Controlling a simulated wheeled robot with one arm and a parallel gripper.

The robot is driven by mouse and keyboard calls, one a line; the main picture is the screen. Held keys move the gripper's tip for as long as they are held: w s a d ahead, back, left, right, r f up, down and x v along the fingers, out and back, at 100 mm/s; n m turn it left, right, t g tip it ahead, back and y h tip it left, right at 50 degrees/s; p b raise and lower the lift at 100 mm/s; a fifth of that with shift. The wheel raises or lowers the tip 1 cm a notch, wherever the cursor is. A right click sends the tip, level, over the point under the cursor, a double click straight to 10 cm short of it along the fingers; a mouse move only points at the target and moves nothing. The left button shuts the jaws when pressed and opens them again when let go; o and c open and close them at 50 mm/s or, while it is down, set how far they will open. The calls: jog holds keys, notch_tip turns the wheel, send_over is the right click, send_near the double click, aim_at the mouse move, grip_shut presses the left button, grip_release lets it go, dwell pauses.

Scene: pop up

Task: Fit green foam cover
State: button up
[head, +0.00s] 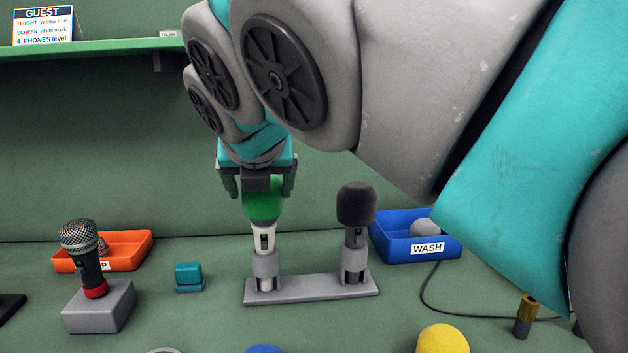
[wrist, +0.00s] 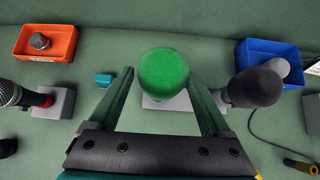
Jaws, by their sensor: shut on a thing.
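The green foam cover (head: 262,203) is a round ball at the top of a light silver microphone (head: 264,242), which stands upright in the left holder of a grey double stand (head: 312,288). My gripper (head: 256,186) is above the stand, pointing down, with its fingers around the cover. In the wrist view the green cover (wrist: 163,72) lies between the two fingers of my gripper (wrist: 160,95). Whether the cover is fully seated on the microphone head cannot be told, as the head is hidden. A second microphone with a dark grey foam cover (head: 356,204) stands in the right holder.
An orange tray (head: 128,252) and a blue tray labelled WASH (head: 385,238) stand behind. A bare-headed microphone (head: 82,250) stands on a grey block at left. A small teal block (head: 188,275) lies between. Yellow (head: 443,340) and blue (head: 262,349) balls are in front. A cable runs at right.

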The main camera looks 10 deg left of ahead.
jog(key=shift+f, duration=0.2)
jog(key=shift+f, duration=0.75)
jog(key=shift+f, duration=0.15)
jog(key=o, duration=1.2)
jog(key=shift+c, duration=0.2)
jog(key=v, duration=0.8)
